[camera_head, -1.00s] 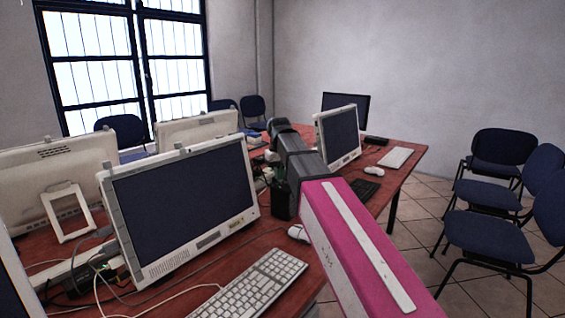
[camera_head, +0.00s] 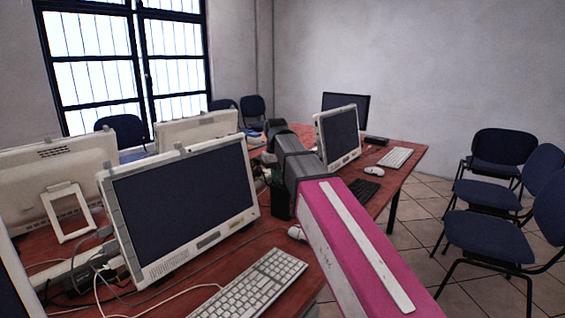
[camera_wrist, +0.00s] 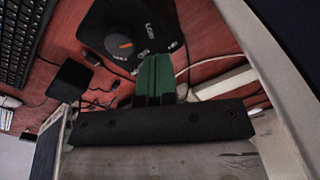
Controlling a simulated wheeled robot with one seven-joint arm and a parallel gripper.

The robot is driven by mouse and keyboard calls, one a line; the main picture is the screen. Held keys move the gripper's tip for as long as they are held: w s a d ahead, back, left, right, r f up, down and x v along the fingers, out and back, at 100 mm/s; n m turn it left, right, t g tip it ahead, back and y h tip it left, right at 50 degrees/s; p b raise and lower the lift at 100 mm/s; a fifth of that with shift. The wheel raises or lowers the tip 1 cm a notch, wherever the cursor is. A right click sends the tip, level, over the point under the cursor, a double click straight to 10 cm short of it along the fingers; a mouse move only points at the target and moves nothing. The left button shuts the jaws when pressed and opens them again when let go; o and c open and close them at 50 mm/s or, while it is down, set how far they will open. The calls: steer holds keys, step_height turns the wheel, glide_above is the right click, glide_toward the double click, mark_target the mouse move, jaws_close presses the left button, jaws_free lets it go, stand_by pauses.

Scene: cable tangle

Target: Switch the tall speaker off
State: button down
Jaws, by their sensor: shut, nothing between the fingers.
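In the wrist view, a black device (camera_wrist: 105,28) with a round dial, an orange mark and white lettering stands on the red-brown desk. It may be the tall speaker; I cannot tell its on or off state. My gripper (camera_wrist: 155,62) shows as green fingers shut together on a dark bar, with nothing held. The fingertips overlap the device's lower right edge in the picture; contact is unclear. In the head view, a black upright box (camera_head: 281,203) shows partly behind my pink and grey arm.
A smaller black box (camera_wrist: 70,80) and a keyboard (camera_wrist: 27,38) are left in the wrist view, with loose cables around. A large white monitor (camera_head: 180,210), a keyboard (camera_head: 254,288) and a mouse (camera_head: 297,232) are near my arm. Blue chairs (camera_head: 487,238) stand right.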

mark_target(276, 184)
steer(key=shift+s+a, duration=0.15)
steer(key=shift+s, duration=0.05)
steer(key=shift+r, duration=0.1)
stand_by(0.4)
steer(key=shift+w+r, duration=0.15)
steer(key=shift+r, duration=2.7)
